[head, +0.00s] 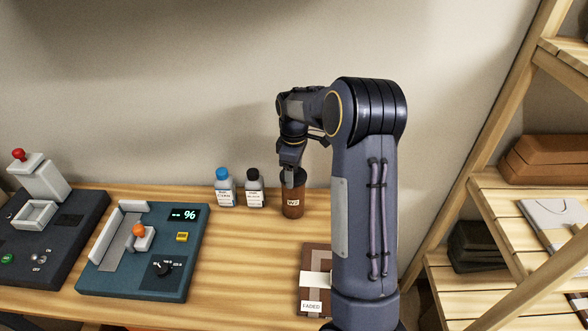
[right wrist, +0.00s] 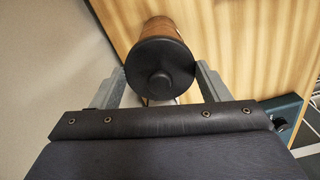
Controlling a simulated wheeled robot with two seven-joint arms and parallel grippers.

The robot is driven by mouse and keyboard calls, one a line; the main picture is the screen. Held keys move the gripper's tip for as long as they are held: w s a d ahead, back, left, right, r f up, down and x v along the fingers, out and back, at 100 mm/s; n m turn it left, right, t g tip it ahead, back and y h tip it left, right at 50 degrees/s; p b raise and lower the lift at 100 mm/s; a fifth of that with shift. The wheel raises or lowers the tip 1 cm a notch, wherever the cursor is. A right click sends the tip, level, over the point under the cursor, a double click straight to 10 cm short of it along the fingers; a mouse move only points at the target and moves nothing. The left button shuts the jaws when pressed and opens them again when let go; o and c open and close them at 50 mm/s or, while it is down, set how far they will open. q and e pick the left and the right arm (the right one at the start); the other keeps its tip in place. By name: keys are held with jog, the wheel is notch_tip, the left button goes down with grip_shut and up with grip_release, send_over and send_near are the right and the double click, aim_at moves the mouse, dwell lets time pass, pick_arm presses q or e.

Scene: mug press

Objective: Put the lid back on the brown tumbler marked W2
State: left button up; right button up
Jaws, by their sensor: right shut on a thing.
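The brown tumbler (head: 292,206) marked W2 stands upright on the wooden table near the wall. In the right wrist view, a round black lid with a central knob (right wrist: 160,68) covers its mouth, and the brown side of the tumbler (right wrist: 157,27) shows beyond it. My right gripper (head: 293,178) points down over the tumbler, its fingers on either side of the lid (right wrist: 160,82), shut on it. The lid appears to be at the tumbler's rim; whether it is fully seated I cannot tell. My left gripper is not in view.
A blue-capped bottle (head: 225,188) and a black-capped bottle (head: 255,188) stand just left of the tumbler. A teal device (head: 185,260) and a dark press machine (head: 60,235) are further left. A brown packet (head: 312,262) lies in front. Wooden shelves (head: 500,192) stand at right.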

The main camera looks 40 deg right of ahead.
jog(key=o, duration=1)
jog(key=shift+o, duration=0.8)
jog(key=shift+r, duration=0.15)
jog(key=shift+r+p, duration=2.75)
jog(key=shift+r, duration=0.7)
jog(key=shift+f, duration=0.1)
grip_shut()
